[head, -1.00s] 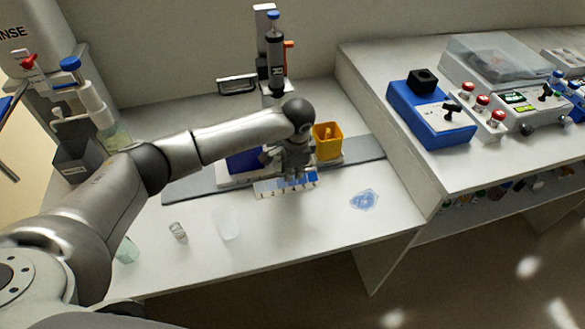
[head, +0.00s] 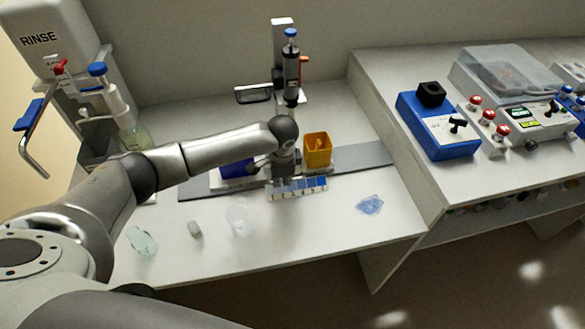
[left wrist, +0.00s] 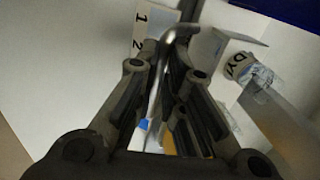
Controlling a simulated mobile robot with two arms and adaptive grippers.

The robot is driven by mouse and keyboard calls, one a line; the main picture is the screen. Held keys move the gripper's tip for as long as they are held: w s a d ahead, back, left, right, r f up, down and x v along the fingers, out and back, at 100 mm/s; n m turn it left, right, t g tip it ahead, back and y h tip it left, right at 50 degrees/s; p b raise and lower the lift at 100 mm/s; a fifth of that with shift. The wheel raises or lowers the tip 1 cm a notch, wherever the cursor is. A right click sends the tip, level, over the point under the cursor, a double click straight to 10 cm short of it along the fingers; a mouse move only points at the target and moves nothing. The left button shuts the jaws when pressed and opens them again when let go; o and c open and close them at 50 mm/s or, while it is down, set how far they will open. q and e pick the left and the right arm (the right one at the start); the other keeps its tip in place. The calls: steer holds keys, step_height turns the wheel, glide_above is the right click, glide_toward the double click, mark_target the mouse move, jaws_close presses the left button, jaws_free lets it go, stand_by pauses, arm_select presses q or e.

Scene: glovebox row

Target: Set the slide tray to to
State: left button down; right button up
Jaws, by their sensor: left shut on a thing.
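The slide tray (head: 222,183) is a pale carriage on a grey rail, partly hidden behind my left arm. It carries a dark blue box (head: 237,170) and a yellow-orange cup (head: 317,151). My left gripper (head: 284,178) is at the tray's front, between box and cup. In the left wrist view its fingers (left wrist: 165,85) are shut on a bent metal handle (left wrist: 182,33). A numbered scale strip (head: 300,188) with blue patches lies in front of the tray. The wrist view shows its marks 1 and 2 (left wrist: 140,32). My right gripper is not in view.
The grey rail (head: 362,157) is bare right of the cup. A syringe stand (head: 291,65) rises behind. A rinse unit (head: 50,45) stands left. Small clear items (head: 238,220) and a blue patch (head: 370,205) lie in front. A raised bench (head: 410,175) borders the right.

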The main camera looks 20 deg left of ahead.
arm_select(q)
steer(key=shift+s+a, duration=0.1)
steer(key=shift+a, duration=0.05)
steer(key=c, duration=1.5)
jaws_free()
steer(key=shift+r, duration=0.1)
steer(key=r, duration=0.3)
steer(key=s+d+r, duration=0.1)
steer(key=r, duration=0.7)
steer(key=shift+s+d+r, duration=0.15)
steer(key=shift+s+r, duration=0.1)
steer(key=shift+s, duration=0.1)
